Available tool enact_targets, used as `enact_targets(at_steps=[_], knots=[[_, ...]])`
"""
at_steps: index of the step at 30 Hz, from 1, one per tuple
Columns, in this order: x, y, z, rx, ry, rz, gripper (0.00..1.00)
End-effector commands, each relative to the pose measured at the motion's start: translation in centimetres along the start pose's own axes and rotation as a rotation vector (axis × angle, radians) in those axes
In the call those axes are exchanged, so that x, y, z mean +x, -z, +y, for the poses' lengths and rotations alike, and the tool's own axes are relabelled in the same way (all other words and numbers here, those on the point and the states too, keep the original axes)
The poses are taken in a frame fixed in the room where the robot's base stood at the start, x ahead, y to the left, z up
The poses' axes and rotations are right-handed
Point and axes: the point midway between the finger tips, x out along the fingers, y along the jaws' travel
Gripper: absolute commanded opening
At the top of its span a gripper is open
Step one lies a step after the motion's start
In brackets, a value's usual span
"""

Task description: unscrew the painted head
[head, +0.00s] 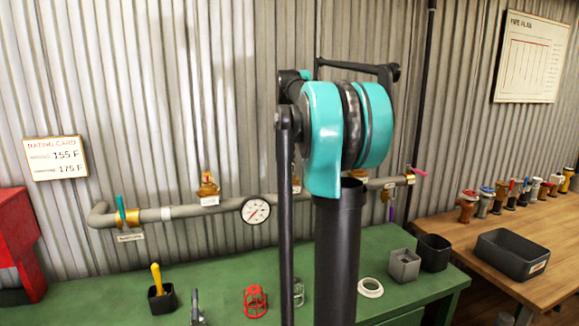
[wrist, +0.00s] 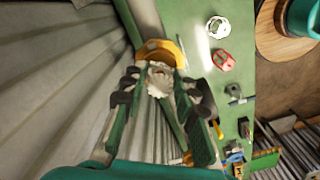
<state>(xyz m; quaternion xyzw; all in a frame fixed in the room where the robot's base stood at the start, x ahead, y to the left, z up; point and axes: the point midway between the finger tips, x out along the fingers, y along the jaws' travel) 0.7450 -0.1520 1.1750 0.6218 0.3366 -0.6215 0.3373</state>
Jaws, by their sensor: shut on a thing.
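The painted head (wrist: 160,76) shows in the wrist view as a small, rough, whitish piece below a brass fitting (wrist: 160,50) on the grey pipe (wrist: 146,22). My gripper (wrist: 157,84) has its green-and-black fingers on either side of it, shut on the head. The head is still at the fitting; how far it is threaded in cannot be told. In the head view my arm covers the middle of the pipe (head: 181,212), hiding the gripper and the painted head. Another brass fitting with a tag (head: 208,185) stands on the pipe to the left.
A gauge (head: 256,210) sits on the pipe. A black tray (head: 514,254) stands on the wooden table.

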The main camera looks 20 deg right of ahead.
Motion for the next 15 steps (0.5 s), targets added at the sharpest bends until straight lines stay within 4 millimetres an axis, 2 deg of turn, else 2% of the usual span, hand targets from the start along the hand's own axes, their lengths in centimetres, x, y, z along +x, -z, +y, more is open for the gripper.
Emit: enact_targets(at_steps=[5, 15], knots=[[-0.01, 0.00, 0.01, -0.121, 0.000, 0.000, 0.00], [-0.01, 0.00, 0.00, -0.146, 0.000, 0.000, 0.00]])
